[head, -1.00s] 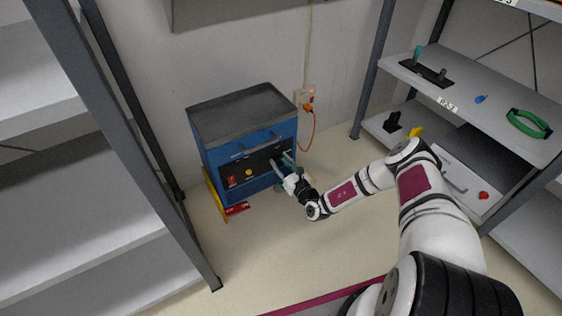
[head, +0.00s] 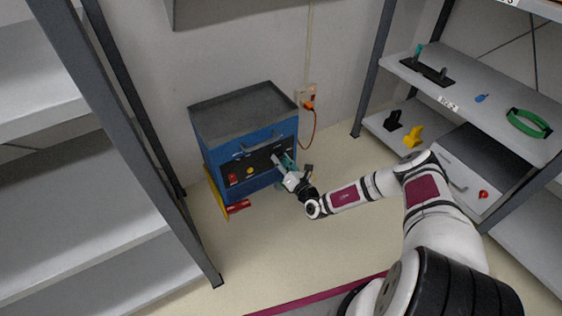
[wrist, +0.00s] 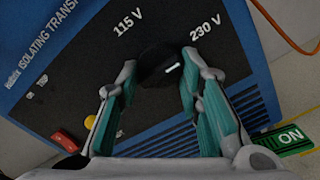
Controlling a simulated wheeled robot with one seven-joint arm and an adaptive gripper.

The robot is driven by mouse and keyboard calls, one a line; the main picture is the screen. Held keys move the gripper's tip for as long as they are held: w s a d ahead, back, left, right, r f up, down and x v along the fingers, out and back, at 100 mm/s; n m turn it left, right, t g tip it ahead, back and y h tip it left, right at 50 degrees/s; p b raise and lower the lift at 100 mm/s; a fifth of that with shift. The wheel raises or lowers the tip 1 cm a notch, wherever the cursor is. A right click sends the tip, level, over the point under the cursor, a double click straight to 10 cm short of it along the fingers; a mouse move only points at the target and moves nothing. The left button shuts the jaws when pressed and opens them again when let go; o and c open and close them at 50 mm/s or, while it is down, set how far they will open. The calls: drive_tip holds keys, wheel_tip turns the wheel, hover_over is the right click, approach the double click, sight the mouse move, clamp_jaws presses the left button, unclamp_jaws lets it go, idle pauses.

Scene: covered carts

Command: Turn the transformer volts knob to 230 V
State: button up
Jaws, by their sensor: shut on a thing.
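The blue transformer (head: 243,140) stands against the back wall, with a black front panel. In the wrist view its round black volts knob (wrist: 152,66) sits between the printed 115 V (wrist: 128,22) and 230 V (wrist: 205,29) labels. The knob's short white mark points right and slightly up, on the 230 V side. My gripper (wrist: 160,60) is shut on the knob, a teal-padded finger on each side. In the head view my gripper (head: 283,165) reaches the panel's right part and hides the knob.
A red switch (wrist: 65,140) and a yellow button (wrist: 90,121) are left of the knob. A green ON tag (wrist: 284,140) is at lower right. An orange cable (head: 314,128) runs to the wall socket.

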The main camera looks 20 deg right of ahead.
drive_tip(key=shift+f, duration=0.1)
drive_tip(key=o, duration=1.2)
drive_tip(key=shift+c, duration=0.2)
drive_tip(key=shift+s, duration=0.1)
drive_tip(key=v, duration=1.2)
